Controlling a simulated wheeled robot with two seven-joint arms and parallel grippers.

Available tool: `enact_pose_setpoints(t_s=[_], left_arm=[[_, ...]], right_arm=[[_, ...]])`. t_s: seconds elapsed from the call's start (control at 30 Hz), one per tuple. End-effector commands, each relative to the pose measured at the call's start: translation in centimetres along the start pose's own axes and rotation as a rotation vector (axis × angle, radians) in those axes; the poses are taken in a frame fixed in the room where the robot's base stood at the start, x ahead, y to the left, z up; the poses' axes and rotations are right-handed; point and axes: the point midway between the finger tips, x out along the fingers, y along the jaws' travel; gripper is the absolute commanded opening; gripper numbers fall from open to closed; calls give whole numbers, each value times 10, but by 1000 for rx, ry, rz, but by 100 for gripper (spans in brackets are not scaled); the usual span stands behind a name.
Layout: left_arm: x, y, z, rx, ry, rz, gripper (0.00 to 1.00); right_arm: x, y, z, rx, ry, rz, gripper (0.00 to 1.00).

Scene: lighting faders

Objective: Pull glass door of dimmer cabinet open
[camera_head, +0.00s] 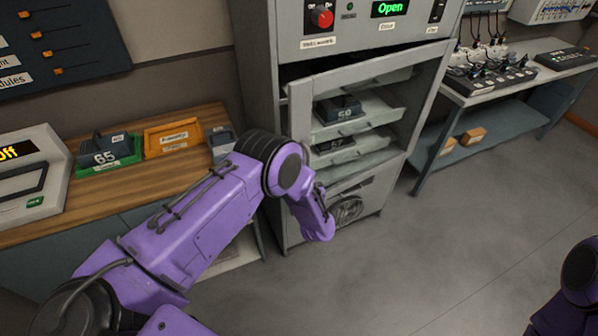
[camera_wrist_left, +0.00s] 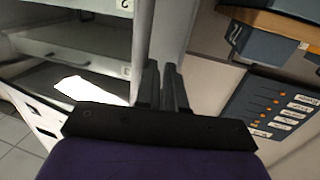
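The dimmer cabinet (camera_head: 258,60) stands in the middle of the head view, with a lit green "Open" display (camera_head: 389,8). Its glass door (camera_head: 300,112) stands ajar, its left edge out from the cabinet and a dark gap along the top. Shelves with numbered modules show through the glass. My left arm reaches the door's left side; the forearm hides the gripper there. In the left wrist view my left gripper (camera_wrist_left: 165,85) has its dark fingers close together beside a pale upright edge (camera_wrist_left: 143,40). Nothing is visible between the fingers. My right gripper is out of view.
A wooden bench (camera_head: 150,185) with a green tray (camera_head: 108,155) and an orange tray (camera_head: 172,138) lies left of the cabinet. A side table (camera_head: 505,80) with plugged-in cables stands right. The grey floor (camera_head: 430,260) in front is clear.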

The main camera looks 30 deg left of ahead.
Motion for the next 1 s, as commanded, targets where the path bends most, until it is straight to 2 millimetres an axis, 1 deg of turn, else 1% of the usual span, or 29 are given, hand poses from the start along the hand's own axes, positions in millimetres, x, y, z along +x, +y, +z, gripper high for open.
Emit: enact_pose_setpoints(t_s=[0.03,0.5,0.77,0.87,1.0], left_arm=[[-4,7,-6,-5,7,19,35],[-38,1,-2,-5,6,8,35],[-41,-2,1,-2,3,1,35],[-41,-2,3,-1,3,2,35],[-41,-2,2,0,2,2,35]], right_arm=[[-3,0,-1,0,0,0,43],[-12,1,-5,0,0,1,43],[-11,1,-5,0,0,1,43],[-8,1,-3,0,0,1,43],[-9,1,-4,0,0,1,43]])
